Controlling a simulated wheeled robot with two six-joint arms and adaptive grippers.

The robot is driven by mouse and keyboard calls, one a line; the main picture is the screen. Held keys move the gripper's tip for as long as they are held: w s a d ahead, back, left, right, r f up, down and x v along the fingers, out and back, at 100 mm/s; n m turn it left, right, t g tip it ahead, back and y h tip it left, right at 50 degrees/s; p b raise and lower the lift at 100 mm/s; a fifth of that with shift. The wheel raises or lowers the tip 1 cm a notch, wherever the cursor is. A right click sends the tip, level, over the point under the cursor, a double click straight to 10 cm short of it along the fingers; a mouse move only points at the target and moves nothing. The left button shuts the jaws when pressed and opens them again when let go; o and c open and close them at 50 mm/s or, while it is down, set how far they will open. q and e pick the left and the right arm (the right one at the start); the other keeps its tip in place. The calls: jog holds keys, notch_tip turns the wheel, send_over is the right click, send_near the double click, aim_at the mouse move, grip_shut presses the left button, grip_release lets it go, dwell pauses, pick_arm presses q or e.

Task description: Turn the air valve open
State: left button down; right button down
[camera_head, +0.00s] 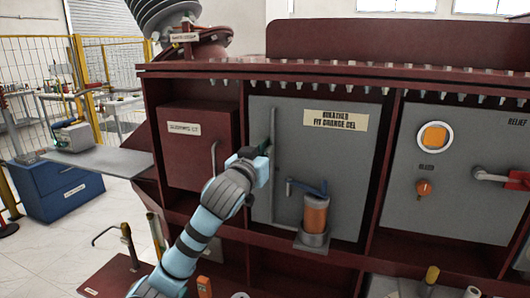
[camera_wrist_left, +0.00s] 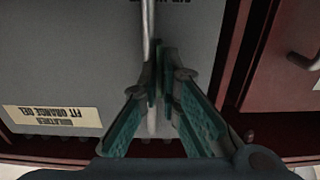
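I cannot tell for certain which part is the air valve. A blue lever (camera_head: 307,187) sits at the top of an orange cylinder (camera_head: 315,215) on the grey panel (camera_head: 345,150) labelled for a breather and orange gel. A vertical metal rod handle (camera_head: 272,130) stands at that panel's left. My left gripper (camera_head: 262,160) is at this rod, left of the blue lever. In the left wrist view, the left gripper's fingers (camera_wrist_left: 160,75) are drawn close together with the rod (camera_wrist_left: 148,25) running between them. My right gripper is not in view.
A red-handled lever (camera_head: 500,178) and an orange knob (camera_head: 423,187) are on the right grey panel (camera_head: 460,215). A dark red box with a bent handle (camera_head: 214,155) is left of my gripper. A blue cabinet (camera_head: 55,190) and yellow fence (camera_head: 90,75) stand farther left.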

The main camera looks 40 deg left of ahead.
pick_arm(q)
jog(key=c, duration=1.8)
grip_release()
jog(key=v, duration=0.7)
jog(key=shift+s, duration=0.25)
jog(key=shift+w, duration=0.1)
